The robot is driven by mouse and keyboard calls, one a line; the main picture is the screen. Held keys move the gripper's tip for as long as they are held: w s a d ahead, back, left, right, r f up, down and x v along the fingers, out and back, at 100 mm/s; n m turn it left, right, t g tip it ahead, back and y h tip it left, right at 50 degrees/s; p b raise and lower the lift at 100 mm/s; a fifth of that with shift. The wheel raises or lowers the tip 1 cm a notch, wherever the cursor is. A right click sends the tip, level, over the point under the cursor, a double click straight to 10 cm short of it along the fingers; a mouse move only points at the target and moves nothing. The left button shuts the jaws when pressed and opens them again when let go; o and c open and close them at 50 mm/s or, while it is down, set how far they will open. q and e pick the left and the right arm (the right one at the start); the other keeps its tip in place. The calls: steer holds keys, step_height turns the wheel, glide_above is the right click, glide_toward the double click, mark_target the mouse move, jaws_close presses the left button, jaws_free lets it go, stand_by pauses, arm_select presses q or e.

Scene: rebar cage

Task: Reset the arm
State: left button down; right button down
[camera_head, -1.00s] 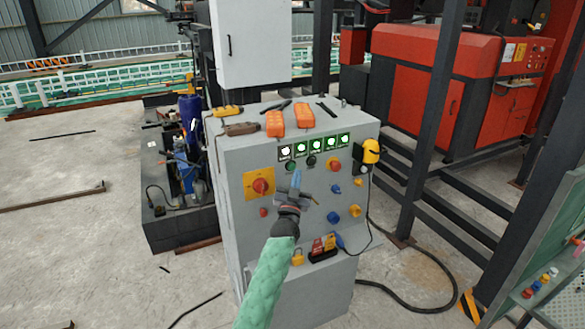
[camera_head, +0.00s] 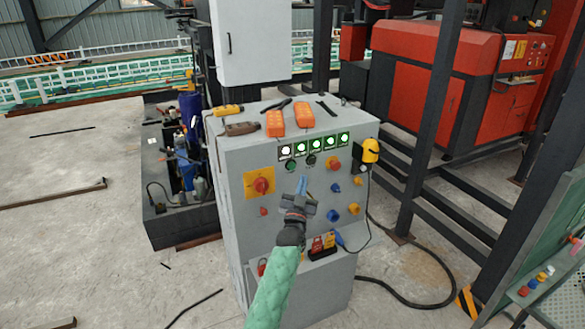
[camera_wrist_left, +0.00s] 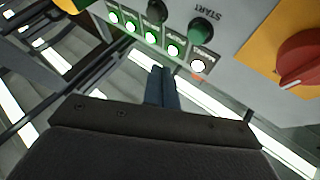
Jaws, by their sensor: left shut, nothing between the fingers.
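My left arm in its green sleeve reaches up to the front of a grey control cabinet (camera_head: 245,225) in the head view. My left gripper (camera_head: 301,185) is in front of the panel, with its fingers together and nothing between them. The closed fingers also show in the left wrist view (camera_wrist_left: 161,87), pointing toward the lit indicators (camera_wrist_left: 150,37). A green START button (camera_wrist_left: 200,30) and a red rotary switch (camera_wrist_left: 300,60) on a yellow plate lie beyond the fingers there. The gripper covers part of the panel's middle. My right gripper is not in view.
Orange pendants (camera_head: 275,123) and tools lie on the cabinet top. A yellow item (camera_head: 370,150) hangs at its right side. A black cable (camera_head: 400,300) runs over the floor. Dark steel posts (camera_head: 436,120) stand to the right, before a red machine (camera_head: 440,75).

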arm_select(q)
steer(key=shift+f, duration=0.1)
